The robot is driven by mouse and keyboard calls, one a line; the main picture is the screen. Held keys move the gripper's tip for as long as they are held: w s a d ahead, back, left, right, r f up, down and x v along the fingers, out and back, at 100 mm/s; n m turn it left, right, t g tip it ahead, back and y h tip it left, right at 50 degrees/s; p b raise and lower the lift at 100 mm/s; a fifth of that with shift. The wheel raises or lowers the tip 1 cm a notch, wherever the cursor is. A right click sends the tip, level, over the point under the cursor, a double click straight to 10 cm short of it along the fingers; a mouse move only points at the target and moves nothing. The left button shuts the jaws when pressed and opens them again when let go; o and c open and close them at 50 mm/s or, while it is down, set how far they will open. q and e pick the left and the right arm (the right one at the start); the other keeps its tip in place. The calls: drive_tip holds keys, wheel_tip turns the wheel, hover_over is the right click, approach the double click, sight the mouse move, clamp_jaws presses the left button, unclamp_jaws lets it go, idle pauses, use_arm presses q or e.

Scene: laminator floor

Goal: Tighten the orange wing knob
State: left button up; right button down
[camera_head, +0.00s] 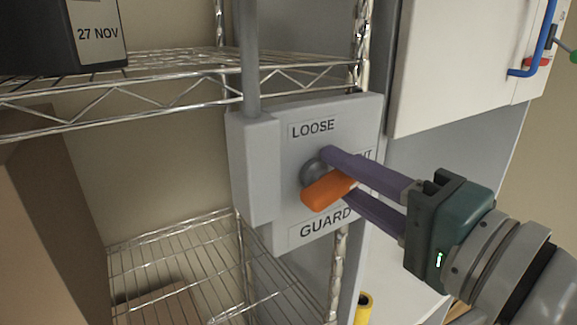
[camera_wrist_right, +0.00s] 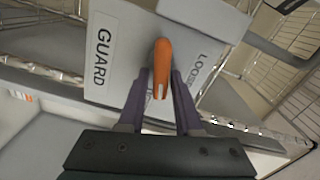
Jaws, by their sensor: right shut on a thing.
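The orange wing knob (camera_head: 328,190) sits on a round grey hub on the front of a grey guard box (camera_head: 262,160). The box carries the labels LOOSE above and GUARD below, and a third label partly hidden behind my fingers. My right gripper (camera_head: 338,182) comes in from the right, its purple fingers on either side of the knob's wing, shut on it. In the right wrist view the orange knob (camera_wrist_right: 161,68) stands between the two purple fingers (camera_wrist_right: 160,88). My left gripper is not in view.
Wire shelves (camera_head: 180,75) stand behind and left of the box, with a dark box labelled 27 NOV (camera_head: 95,35) on top. A yellow object (camera_head: 363,308) is below.

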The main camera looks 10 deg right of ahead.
drive_tip(key=shift+f+m, duration=0.25)
drive_tip(key=shift+m, duration=0.95)
drive_tip(key=shift+a+m, duration=0.1)
drive_tip(key=shift+m, duration=0.2)
drive_tip(key=c, duration=0.8)
unclamp_jaws()
drive_tip(key=shift+s, duration=0.15)
